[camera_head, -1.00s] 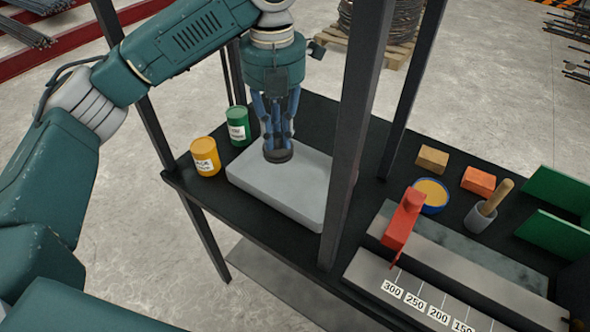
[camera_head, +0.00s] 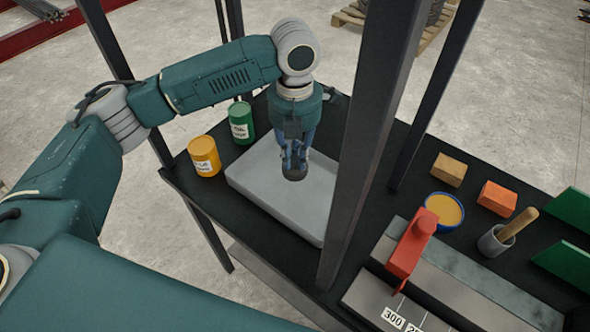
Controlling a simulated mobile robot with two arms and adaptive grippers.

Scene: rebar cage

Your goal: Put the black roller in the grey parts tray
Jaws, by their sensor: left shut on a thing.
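My left gripper (camera_head: 294,160) is shut on the black roller (camera_head: 294,175), a short dark round piece at its fingertips. Its fingers point down and hide the roller's upper part. The roller is over the grey parts tray (camera_head: 255,182), a light grey rectangular block shape on the black table. I cannot tell whether the roller touches the tray. My right gripper is not in view.
A yellow can (camera_head: 205,157) and a green can (camera_head: 241,123) stand left of the tray. A dark upright post (camera_head: 362,140) rises close to its right side. Further right are a red clamp-like piece (camera_head: 410,248), a blue-rimmed bowl (camera_head: 443,210) and blocks.

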